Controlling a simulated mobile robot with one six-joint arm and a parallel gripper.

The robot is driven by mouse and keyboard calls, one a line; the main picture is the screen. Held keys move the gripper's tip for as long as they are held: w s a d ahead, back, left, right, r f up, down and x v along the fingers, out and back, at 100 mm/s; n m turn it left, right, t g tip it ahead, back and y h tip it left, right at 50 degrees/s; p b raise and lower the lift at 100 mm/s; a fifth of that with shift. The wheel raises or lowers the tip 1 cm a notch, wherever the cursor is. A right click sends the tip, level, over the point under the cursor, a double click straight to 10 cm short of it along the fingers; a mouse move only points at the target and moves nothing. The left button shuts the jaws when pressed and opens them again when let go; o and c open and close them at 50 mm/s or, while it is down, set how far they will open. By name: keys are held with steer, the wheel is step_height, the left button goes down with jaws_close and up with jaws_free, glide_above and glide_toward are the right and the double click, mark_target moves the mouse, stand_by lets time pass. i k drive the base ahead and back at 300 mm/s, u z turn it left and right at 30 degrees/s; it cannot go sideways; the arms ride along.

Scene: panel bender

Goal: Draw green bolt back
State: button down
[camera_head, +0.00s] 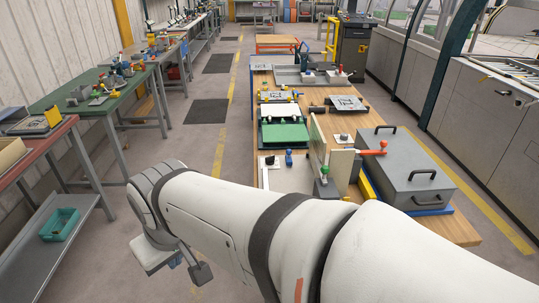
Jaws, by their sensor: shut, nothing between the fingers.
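My gripper (200,272) is at the lower left, over the floor, well left of the bench and far from the knob. It is shut and empty, seen small and partly covered by my wrist.
A grey lidded box (404,170) with black handles and a red-handled clamp (372,149) are right of the knob. A blue knob (289,157) and a green plate (284,134) are to its left and behind. The aisle floor (196,150) left of the bench is clear.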

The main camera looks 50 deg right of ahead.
mark_target(322, 171)
steer(key=u, duration=0.15)
steer(key=k, duration=0.75)
steer(key=z, duration=1.6)
steer(key=i, duration=1)
